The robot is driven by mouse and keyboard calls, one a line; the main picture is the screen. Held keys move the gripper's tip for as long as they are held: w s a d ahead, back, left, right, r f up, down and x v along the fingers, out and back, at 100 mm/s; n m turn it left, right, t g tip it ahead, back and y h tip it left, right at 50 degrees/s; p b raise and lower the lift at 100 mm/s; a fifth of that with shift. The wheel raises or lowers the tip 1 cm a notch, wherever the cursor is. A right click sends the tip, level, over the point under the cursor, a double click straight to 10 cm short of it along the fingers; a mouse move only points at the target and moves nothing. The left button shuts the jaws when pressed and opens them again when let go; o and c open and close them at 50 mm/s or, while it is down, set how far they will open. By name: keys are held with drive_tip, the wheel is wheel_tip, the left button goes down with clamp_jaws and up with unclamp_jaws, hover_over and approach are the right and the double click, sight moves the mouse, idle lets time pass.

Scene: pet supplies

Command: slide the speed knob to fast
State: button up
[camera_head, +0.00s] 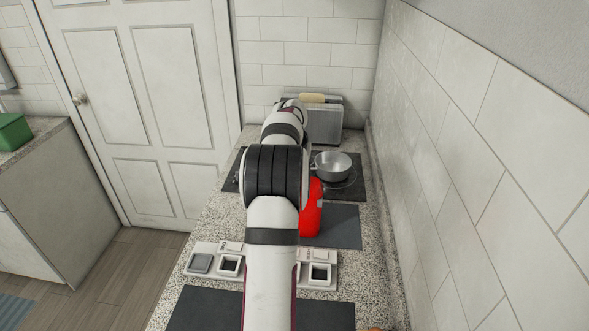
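I cannot make out a speed knob or its slider anywhere in the camera_head view. My white and black arm reaches up the middle of the picture over the counter and covers part of what lies behind it. My gripper does not show; it is hidden beyond the arm. A white panel (207,248) with several square buttons or sockets lies across the near counter, its middle hidden by my arm. A grey boxy appliance (325,124) with a tan piece on top stands at the back. I cannot tell whether either carries the knob.
A metal pot (332,165) sits on a dark cooktop (353,187). A red object (312,215) stands beside my arm on the right, near a dark mat (343,234). Another dark mat (200,309) lies in front. A tiled wall (450,150) bounds the speckled counter (375,270) on the right.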

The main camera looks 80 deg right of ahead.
drive_tip(key=v, duration=1.5)
drive_tip(key=shift+a+r, duration=0.2)
drive_tip(key=shift+r, duration=0.1)
drive_tip(key=w+a+f+n+t+y, duration=0.1)
drive_tip(key=w+a+n+y, duration=0.15)
drive_tip(key=w+a, duration=1)
drive_tip(key=w+a+f+n+t+y, duration=0.1)
drive_tip(key=w+a+n, duration=0.3)
drive_tip(key=w+a, duration=0.9)
drive_tip(key=s+a+f+n+y, duration=0.1)
drive_tip(key=s+a+f, duration=0.15)
drive_tip(key=a, duration=0.75)
drive_tip(key=s+a+f+n+y, duration=0.15)
drive_tip(key=s+a, duration=0.25)
drive_tip(key=a, duration=0.6)
drive_tip(key=s+a+f+n+g, duration=0.2)
drive_tip(key=s+a+f, duration=0.3)
drive_tip(key=s+a, duration=0.4)
drive_tip(key=shift+s+a+f+n, duration=0.2)
drive_tip(key=shift+a+f+n, duration=0.2)
drive_tip(key=shift+a+n, duration=0.25)
